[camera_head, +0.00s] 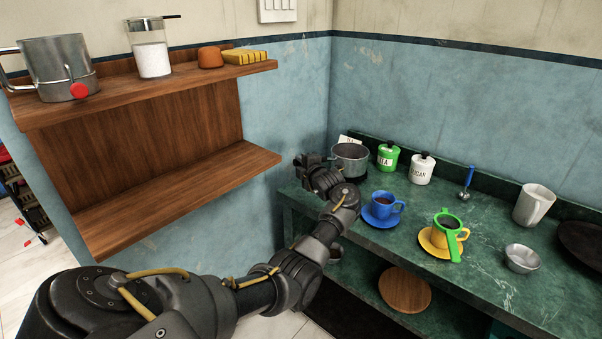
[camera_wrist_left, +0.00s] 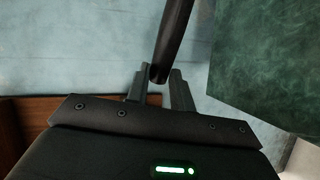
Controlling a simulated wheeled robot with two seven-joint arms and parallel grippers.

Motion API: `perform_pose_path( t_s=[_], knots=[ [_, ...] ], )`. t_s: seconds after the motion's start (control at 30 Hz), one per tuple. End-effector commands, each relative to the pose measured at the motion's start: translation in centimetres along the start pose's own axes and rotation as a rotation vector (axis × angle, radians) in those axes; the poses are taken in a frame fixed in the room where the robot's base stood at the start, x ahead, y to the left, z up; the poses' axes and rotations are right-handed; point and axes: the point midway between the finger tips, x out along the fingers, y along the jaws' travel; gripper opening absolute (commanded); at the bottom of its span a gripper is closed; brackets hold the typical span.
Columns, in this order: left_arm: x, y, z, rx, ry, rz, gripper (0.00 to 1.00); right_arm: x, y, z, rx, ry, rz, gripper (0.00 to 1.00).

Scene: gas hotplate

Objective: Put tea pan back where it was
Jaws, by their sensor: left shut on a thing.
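The tea pan (camera_head: 350,158) is a grey metal pot with dark contents, at the back left corner of the green table (camera_head: 480,275). My left gripper (camera_head: 312,162) is at the pan's left side, past the table's left edge. In the left wrist view the black pan handle (camera_wrist_left: 173,38) runs between the fingers of my left gripper (camera_wrist_left: 158,82), which is shut on it. I cannot tell whether the pan's base touches the table. My right gripper is not in view.
Right of the pan stand a green canister (camera_head: 388,158) and a white canister (camera_head: 422,169). A blue cup (camera_head: 382,205) and a yellow cup with a green strainer (camera_head: 447,222) sit in front. Wooden shelves (camera_head: 190,190) hang at left; the lower one is empty.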

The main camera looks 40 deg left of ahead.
Motion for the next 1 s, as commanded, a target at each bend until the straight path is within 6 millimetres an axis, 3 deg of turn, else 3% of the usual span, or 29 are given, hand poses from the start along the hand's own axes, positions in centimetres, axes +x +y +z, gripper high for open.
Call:
perform_pose_path(
  t_s=[0.4,0.43,0.57,0.87,1.0],
  knots=[
    [0.2,-0.8,0.1,-0.006,0.001,0.005,0.0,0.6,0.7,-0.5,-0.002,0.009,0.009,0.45],
    [0.2,-0.9,0.1,-0.002,0.001,0.001,0.27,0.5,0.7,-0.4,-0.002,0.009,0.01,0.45],
    [0.2,-0.9,0.1,-0.002,0.001,0.002,0.44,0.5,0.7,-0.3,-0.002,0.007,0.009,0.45],
    [0.2,-0.7,0.0,-0.002,0.001,0.002,0.45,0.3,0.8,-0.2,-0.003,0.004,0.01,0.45],
    [-1.1,-0.4,0.1,-0.002,-0.003,0.0,0.45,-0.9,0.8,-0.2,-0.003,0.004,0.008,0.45]
  ],
)
